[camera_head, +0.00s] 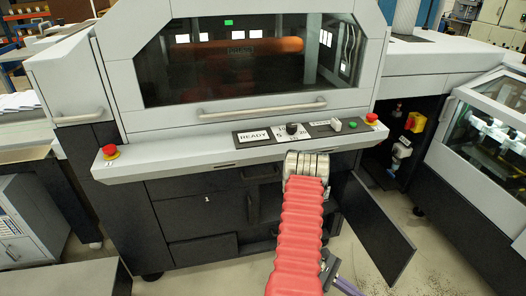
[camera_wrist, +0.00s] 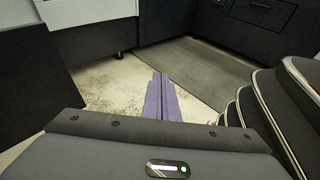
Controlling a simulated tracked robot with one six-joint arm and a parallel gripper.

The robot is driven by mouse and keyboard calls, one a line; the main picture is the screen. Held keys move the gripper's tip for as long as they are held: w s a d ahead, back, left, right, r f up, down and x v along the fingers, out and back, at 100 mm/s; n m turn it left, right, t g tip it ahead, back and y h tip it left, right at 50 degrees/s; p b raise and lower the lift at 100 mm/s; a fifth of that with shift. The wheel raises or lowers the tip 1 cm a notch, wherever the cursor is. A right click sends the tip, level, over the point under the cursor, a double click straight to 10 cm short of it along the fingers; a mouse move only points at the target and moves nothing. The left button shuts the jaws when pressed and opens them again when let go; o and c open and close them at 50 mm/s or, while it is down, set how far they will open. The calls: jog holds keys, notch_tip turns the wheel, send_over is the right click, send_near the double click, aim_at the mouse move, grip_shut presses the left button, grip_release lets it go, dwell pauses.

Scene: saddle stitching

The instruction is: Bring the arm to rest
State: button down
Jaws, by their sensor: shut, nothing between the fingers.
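My gripper (camera_wrist: 160,98) shows in the wrist view as two purple fingers lying side by side, shut and empty, with pale floor behind them. In the head view, a purple part of it (camera_head: 347,286) shows at the bottom edge, right of my red-sleeved arm. My arm reaches forward to just below the machine's control panel (camera_head: 262,137), then folds back down. Its end is partly cut off by the picture edge.
A large grey machine (camera_head: 210,208) stands in front, with a windowed hood and handle (camera_head: 262,107). Red stop buttons (camera_head: 109,151) sit on its ledge. A dark lower door (camera_head: 372,232) stands open right of my arm. Open floor (camera_head: 440,252) lies to the right.

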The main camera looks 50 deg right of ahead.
jog(key=w+a+r+m+t, duration=0.2)
jog(key=w+a+r+t, duration=0.3)
jog(key=w+a+r, duration=0.65)
jog(key=w+a+r+m+t, duration=0.3)
jog(key=w+a+r+t, duration=0.35)
jog(key=w+r, duration=0.75)
jog(key=w+a+r+n+t, duration=0.2)
jog(key=a+r, duration=0.6)
jog(key=a, duration=0.4)
jog(key=w+a+r+n+t+y, duration=0.1)
jog(key=w+a+r+t, duration=0.3)
jog(key=a+r, duration=0.5)
jog(key=a+n+t, duration=0.1)
jog(key=a+t, duration=0.1)
jog(key=a, duration=0.1)
jog(key=shift+w+r+n, duration=0.15)
jog(key=shift+n, duration=0.15)
jog(key=shift+t, duration=0.25)
